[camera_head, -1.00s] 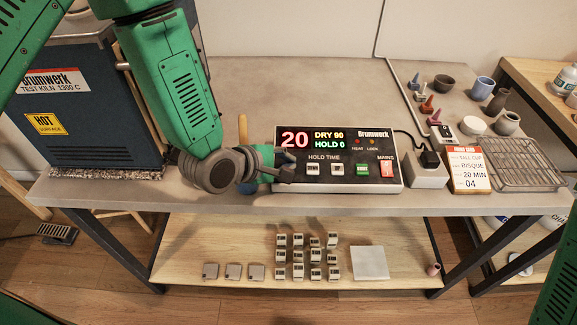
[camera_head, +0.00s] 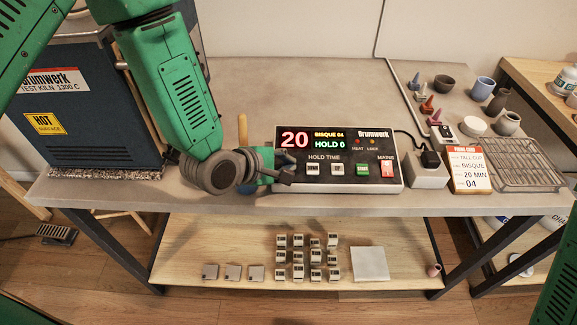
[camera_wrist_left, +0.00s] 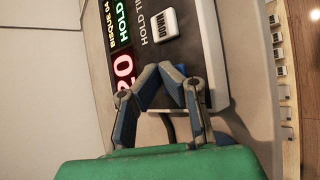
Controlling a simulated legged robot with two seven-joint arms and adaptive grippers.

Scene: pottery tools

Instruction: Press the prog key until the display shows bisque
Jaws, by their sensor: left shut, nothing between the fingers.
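The kiln controller (camera_head: 340,178) is a black-faced box lying on the grey table. Its display (camera_head: 313,139) shows a red 20, an orange BISQUE 04 and a green HOLD 0. My left gripper (camera_head: 286,172) is shut and empty at the left end of the panel. It hides the spot under its fingertips, so the prog key is not visible. In the left wrist view the shut fingertips (camera_wrist_left: 172,72) are over the panel, below the DOWN key (camera_wrist_left: 165,24) and beside the 20. I cannot tell if they touch. My right gripper is not in view.
DOWN, UP and green START keys and a red MAINS switch (camera_head: 387,167) line the panel. An order card (camera_head: 469,169) reading BISQUE, 20 MIN, 04 lies right of a socket block (camera_head: 427,176). A blue kiln (camera_head: 85,105) stands left.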

